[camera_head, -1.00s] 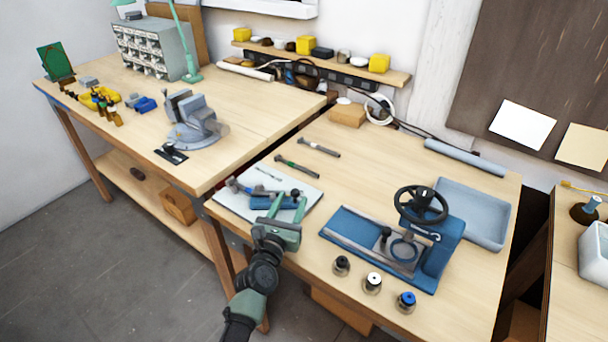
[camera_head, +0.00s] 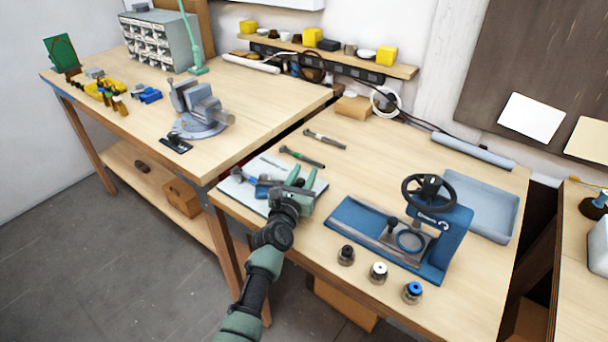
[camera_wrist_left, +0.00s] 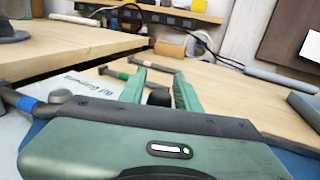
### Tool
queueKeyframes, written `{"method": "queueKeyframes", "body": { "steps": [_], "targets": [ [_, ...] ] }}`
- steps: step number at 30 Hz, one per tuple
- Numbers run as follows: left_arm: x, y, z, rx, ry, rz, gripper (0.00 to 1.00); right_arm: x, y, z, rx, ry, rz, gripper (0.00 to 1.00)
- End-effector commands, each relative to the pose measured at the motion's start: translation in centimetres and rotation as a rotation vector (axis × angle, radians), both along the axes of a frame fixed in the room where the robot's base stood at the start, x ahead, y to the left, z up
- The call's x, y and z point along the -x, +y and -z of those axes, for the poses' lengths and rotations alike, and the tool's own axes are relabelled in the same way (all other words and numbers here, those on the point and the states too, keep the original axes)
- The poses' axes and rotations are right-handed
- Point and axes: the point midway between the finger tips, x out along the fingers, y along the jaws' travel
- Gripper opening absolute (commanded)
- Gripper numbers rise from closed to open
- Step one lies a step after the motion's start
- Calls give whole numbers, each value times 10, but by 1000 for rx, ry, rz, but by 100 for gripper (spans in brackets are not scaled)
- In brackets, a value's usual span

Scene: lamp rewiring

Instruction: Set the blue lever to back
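On a white sheet (camera_head: 233,190) at the front left of the near bench, a grey bar with a blue band (camera_head: 249,180) lies partly behind my left gripper (camera_head: 293,178). The blue band also shows at the left edge of the left wrist view (camera_wrist_left: 28,104). I cannot tell for sure that this is the blue lever, or which way it is set. My left gripper is low over the sheet with its two green fingers apart. In the wrist view a dark round knob (camera_wrist_left: 160,97) shows between the fingers, with gaps beside it. The gripper body hides what lies below. My right gripper is out of view.
Right of the gripper stands a blue press with a black handwheel (camera_head: 429,194), and several small jars (camera_head: 378,272) stand before it. Two slim tools (camera_head: 302,158) lie behind the sheet. A grey tray (camera_head: 485,205) is at right. The back middle of the bench is clear.

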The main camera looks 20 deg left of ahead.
Motion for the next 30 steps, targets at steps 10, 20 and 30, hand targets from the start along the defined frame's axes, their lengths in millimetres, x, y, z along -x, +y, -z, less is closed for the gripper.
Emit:
{"method": "queueKeyframes", "body": {
  "steps": [10, 20, 30],
  "targets": [
    [0, 0, 0, 0, 0, 0, 0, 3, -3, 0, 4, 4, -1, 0],
    [0, 0, 0, 0, 0, 0, 0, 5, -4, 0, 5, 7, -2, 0],
    [0, 0, 0, 0, 0, 0, 0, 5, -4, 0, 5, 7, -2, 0]
  ]
}}
